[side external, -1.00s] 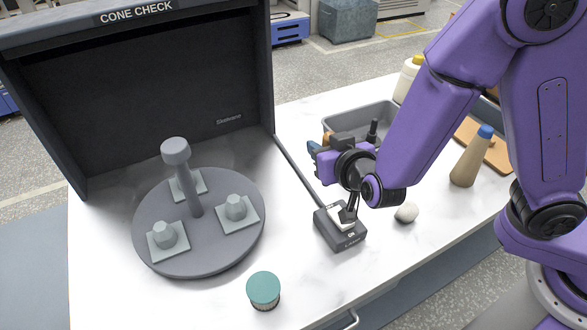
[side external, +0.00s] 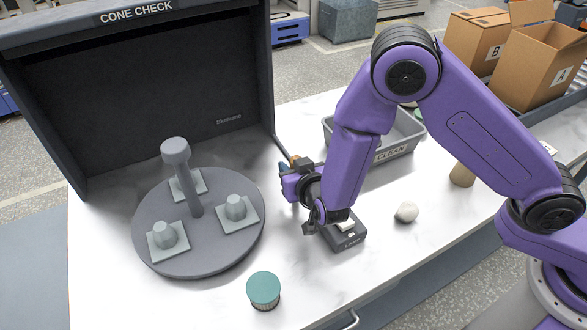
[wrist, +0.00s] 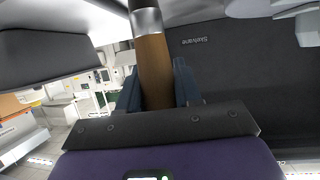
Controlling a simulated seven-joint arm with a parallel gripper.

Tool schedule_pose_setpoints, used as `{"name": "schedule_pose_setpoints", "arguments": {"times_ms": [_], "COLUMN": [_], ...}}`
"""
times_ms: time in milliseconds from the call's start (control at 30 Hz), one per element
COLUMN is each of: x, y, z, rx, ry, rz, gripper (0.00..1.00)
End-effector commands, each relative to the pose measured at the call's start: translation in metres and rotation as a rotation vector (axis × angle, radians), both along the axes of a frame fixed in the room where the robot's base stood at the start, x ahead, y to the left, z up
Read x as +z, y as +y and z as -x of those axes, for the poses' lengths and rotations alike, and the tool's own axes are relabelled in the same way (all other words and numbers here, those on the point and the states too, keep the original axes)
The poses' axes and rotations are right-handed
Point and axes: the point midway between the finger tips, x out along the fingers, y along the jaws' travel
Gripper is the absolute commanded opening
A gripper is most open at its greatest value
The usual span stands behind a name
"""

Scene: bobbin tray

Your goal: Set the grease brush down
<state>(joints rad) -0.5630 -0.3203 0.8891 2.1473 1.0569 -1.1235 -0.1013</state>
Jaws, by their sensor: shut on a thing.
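My gripper (side external: 284,168) is shut on the grease brush, held above the white table between the turntable and the CLEAN tray. In the wrist view, the brush's brown handle (wrist: 153,70) runs between the two blue fingers (wrist: 158,88), with a silver ferrule (wrist: 146,21) at the top edge of the picture. In the side view only a small orange-brown bit of the brush (side external: 295,158) shows above the fingers; my gripper and wrist hide the rest. I cannot see the brush touching any surface.
The grey turntable (side external: 155,255) with cone holders and a post stands left, before the dark CONE CHECK booth (side external: 140,90). A small black device (side external: 345,240) sits below my wrist.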

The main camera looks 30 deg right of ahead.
Motion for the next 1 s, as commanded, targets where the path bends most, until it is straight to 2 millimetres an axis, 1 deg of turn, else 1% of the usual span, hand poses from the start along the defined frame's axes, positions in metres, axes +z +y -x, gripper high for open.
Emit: {"name": "schedule_pose_setpoints", "arguments": {"times_ms": [100,333,500,533,567,600,867,1000], "x": [-0.0054,-0.0053,-0.0089,-0.0084,-0.0083,-0.0083,-0.0081,-0.0039], "y": [0.0003,0.0004,0.0004,0.0005,0.0005,0.0005,0.0004,0.0013], "z": [-0.0001,0.0001,0.0001,0.0001,0.0001,0.0001,0.0002,0.0024], "rx": [0.001,0.0,0.001,0.001,0.001,0.001,0.001,0.002], "ry": [-0.002,-0.002,-0.002,-0.002,-0.002,-0.002,-0.001,-0.001], "rz": [-0.001,-0.002,-0.001,-0.001,-0.001,-0.001,-0.001,-0.002], "gripper": [0.04,0.04,0.04,0.43,0.53,0.59,0.59,0.59]}}
